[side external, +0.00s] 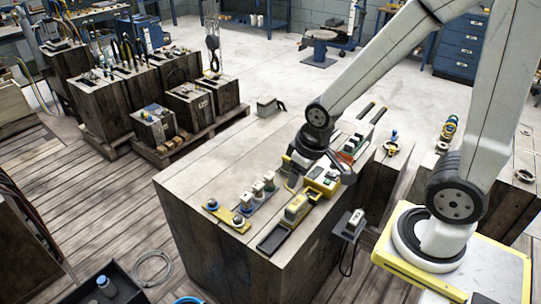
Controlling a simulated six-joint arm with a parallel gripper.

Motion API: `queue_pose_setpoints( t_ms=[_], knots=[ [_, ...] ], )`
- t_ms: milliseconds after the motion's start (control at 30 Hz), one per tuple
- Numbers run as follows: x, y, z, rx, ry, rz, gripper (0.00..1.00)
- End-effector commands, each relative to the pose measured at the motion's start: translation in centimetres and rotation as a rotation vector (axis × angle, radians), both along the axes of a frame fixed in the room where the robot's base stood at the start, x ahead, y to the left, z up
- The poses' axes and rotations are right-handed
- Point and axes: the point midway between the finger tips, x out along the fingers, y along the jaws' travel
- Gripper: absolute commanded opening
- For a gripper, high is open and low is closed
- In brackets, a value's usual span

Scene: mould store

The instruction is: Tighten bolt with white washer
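A yellow plate (226,212) lies near the left front of the wooden block. It carries one bolt-like piece (212,203) at its far end and another bolt (237,219) at its near end, each with a pale ring around its base. Which ring is the white washer is too small to tell. My gripper (291,182) points down over the block, to the right of the plate and apart from it. It is beside a yellow box (322,181). Its fingers are small and partly lost against the dark parts, so their opening and any grasp cannot be made out.
Several white-topped pieces (258,188) stand on a blue strip between plate and gripper. A yellow tool (297,208) stands by a black tray (272,240) at the front. A grey box (268,107) sits at the back corner. The block's left top (215,165) is clear.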

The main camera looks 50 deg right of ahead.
Motion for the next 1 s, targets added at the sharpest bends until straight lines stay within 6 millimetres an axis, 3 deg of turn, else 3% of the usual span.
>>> queue_pose_setpoints(
  t_ms=[167, 467, 1000],
  knots=[
    [1.3, 0.1, -0.4, -0.023, 0.014, 0.106, 0.76],
    [5.5, 0.6, -2.1, -0.097, 0.057, 0.492, 0.76],
    [13.0, 1.7, -8.2, -0.201, 0.123, 1.296, 0.76]
  ],
)
